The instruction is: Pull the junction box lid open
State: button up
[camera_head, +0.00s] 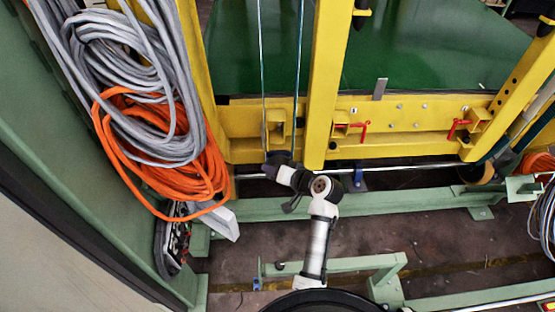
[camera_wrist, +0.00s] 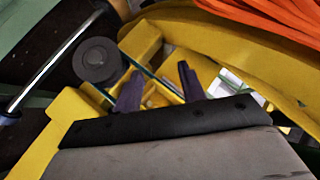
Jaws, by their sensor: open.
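I cannot make out a junction box or its lid for certain in either view. In the head view my arm reaches up from the bottom middle, and my gripper (camera_head: 270,168) is at its far end, close to the lower yellow beam of the frame. In the wrist view the two dark purple fingers of my gripper (camera_wrist: 160,88) stand apart with nothing held between them. Yellow metal parts and a thin green line show behind and between the fingers. The fingertips are small and dark in the head view.
A yellow frame (camera_head: 325,75) with red handles (camera_head: 363,129) stands ahead. Grey cable coils (camera_head: 130,70) and orange cable (camera_head: 205,175) hang at the left. Green rails (camera_head: 400,203) run low across the floor. A grey round part (camera_wrist: 97,60) is left of the fingers.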

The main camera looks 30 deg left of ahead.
jog(key=shift+t, duration=0.8)
jog(key=shift+w+d+r, duration=0.1)
jog(key=shift+w+r, duration=0.2)
jog(key=shift+r, duration=0.4)
jog(key=shift+w+d+r, duration=0.1)
jog(key=shift+w+r, duration=0.2)
jog(key=shift+r, duration=0.35)
jog(key=shift+w+d+r, duration=0.1)
jog(key=shift+w+r, duration=0.2)
jog(key=shift+r, duration=0.4)
